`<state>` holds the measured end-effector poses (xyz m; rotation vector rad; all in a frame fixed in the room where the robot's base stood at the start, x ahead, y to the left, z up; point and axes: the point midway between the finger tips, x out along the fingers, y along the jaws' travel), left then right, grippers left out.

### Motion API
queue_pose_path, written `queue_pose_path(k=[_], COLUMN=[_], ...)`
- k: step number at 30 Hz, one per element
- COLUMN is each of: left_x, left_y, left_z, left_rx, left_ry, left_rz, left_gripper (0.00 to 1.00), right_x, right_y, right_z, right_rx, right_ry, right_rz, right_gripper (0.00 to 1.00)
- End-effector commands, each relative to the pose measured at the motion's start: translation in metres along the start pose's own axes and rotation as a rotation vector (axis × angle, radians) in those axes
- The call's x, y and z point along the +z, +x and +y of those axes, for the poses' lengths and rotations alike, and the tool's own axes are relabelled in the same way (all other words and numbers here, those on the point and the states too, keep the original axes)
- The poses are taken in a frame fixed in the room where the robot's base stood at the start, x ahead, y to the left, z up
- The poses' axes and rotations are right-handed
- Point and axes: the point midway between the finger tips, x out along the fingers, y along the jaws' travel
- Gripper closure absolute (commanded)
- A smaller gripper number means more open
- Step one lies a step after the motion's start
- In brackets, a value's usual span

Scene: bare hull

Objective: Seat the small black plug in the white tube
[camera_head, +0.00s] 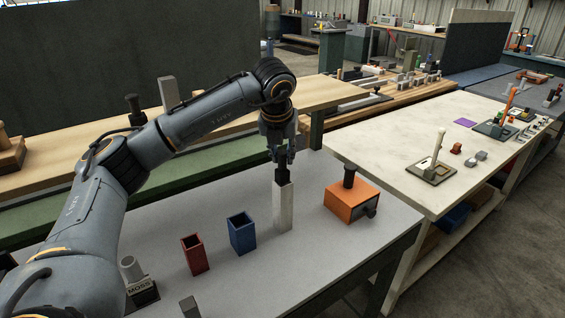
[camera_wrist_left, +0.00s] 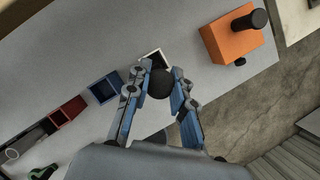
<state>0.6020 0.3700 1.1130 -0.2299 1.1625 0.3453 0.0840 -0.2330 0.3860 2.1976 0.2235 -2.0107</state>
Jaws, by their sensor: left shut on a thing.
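The small black plug (camera_head: 282,176) is upright in my left gripper (camera_head: 282,158), whose fingers are shut on its upper part. The white tube (camera_head: 283,210) is square and stands upright on the grey table. The plug's lower end meets the tube's top rim in the head view; I cannot tell whether it has entered. In the left wrist view the plug (camera_wrist_left: 159,85) shows as a dark round top between the left gripper's fingertips (camera_wrist_left: 161,76), and the white tube's rim (camera_wrist_left: 152,54) shows just beyond it, partly hidden. My right gripper is out of view.
A blue square tube (camera_head: 242,236) and a red one (camera_head: 194,256) stand left of the white tube. An orange box (camera_head: 350,203) with a black knob stands to its right. A grey round tube on a base labelled MOSS (camera_head: 141,284) is near the front left. The table front is mostly clear.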

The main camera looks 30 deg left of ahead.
Motion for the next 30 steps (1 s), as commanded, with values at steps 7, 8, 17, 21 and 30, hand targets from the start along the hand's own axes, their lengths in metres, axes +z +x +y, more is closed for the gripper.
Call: queue_pose_path(k=[7,8,17,21,30], left_x=[0.006,0.003,-0.006,-0.006,-0.006], left_y=[0.023,0.029,0.048,0.048,0.047], left_z=[0.003,0.003,0.003,0.002,0.002], left_rx=[0.002,0.003,0.000,0.000,-0.001], left_ry=[-0.001,0.001,0.000,0.000,0.000], left_rz=[0.002,0.004,-0.001,0.000,-0.001], left_gripper=[1.00,1.00,1.00,0.69,0.55], right_x=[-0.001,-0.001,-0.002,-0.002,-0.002], right_y=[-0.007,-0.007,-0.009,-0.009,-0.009], right_z=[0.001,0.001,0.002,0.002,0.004], right_rx=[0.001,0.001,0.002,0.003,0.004], right_ry=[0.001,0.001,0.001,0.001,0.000], right_rz=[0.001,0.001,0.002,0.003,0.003], right_gripper=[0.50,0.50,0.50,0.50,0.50])
